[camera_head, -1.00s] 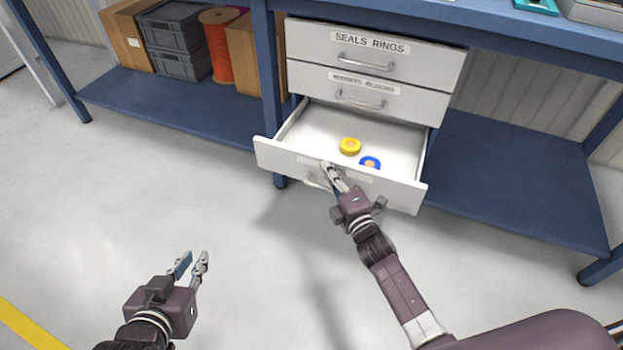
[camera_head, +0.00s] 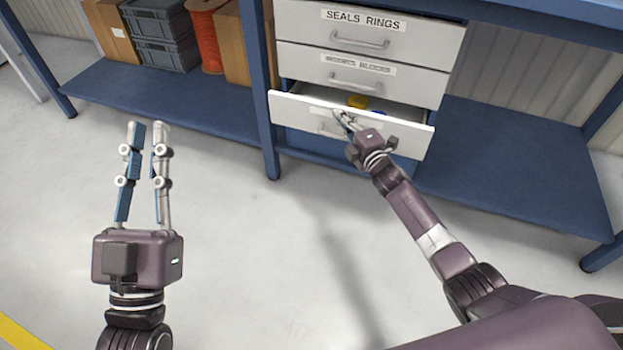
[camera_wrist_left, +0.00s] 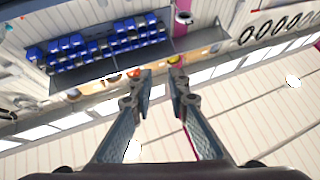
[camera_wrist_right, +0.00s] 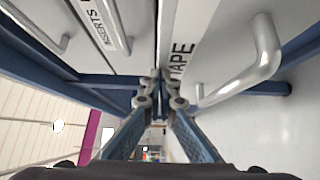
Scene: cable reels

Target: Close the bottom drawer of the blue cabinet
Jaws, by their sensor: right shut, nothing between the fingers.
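The bottom drawer (camera_head: 283,110) is a white front with a handle, standing partly out from the drawer unit under the blue bench. My left gripper (camera_head: 146,128) is open and empty over the floor at left.
Two upper drawers, the top one labelled SEALS RINGS (camera_head: 365,30), are closed above. The bench's blue leg (camera_head: 262,90) stands just left of the drawers. Grey crates (camera_head: 160,35) and an orange reel (camera_head: 207,38) sit on the left lower shelf. Floor in front is clear.

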